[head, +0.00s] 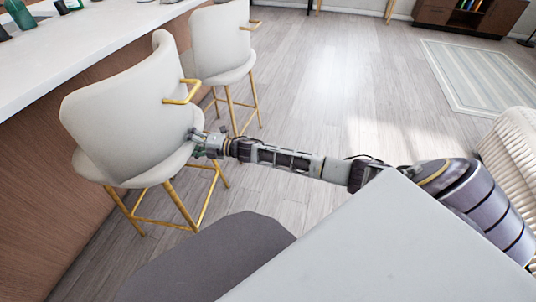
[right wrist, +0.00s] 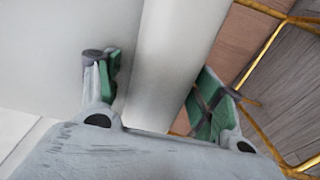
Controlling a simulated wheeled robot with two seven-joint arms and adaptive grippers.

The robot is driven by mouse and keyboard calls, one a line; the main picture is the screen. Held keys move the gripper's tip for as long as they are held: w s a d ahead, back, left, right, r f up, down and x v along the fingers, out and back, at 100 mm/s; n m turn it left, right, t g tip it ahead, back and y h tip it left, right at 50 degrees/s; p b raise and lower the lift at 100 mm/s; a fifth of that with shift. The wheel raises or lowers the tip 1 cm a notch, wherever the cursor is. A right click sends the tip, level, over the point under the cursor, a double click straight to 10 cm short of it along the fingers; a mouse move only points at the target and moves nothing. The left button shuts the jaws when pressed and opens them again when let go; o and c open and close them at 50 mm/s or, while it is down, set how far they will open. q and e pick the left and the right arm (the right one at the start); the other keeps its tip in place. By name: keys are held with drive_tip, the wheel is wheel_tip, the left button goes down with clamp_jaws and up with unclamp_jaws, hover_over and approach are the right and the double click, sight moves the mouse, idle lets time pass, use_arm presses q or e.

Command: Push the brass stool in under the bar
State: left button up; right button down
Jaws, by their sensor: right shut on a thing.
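The nearer stool has a cream shell back and seat (head: 125,115), brass legs (head: 180,203) and a brass handle bar on the back. It stands upright beside the bar (head: 75,65), whose white top and brown panelled side run along the left. My right gripper (head: 201,143) is at the right edge of this stool's shell, low on the back. In the right wrist view the green-padded fingers (right wrist: 155,95) lie either side of the cream shell edge (right wrist: 165,60), shut on it. How far the seat reaches under the bar top is hidden by the back. My left gripper is out of view.
A second, similar stool (head: 222,42) stands just beyond, along the bar. Bottles (head: 20,14) stand on the bar top. A dark grey mat (head: 215,260) and a pale surface (head: 400,250) are in front. The wooden floor (head: 330,80) to the right is open.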

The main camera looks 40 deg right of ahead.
drive_tip(key=shift+s+f, duration=0.15)
drive_tip(key=shift+f, duration=0.3)
drive_tip(key=shift+d, duration=0.1)
drive_tip(key=shift+c, duration=1.2)
unclamp_jaws()
drive_tip(key=shift+r, duration=0.25)
drive_tip(key=shift+r, duration=0.15)
drive_tip(key=shift+p+v, duration=0.8)
drive_tip(key=shift+v, duration=0.75)
drive_tip(key=p+v, duration=0.2)
drive_tip(key=v, duration=0.6)
drive_tip(key=shift+s+d, duration=0.25)
drive_tip(key=shift+d, duration=0.1)
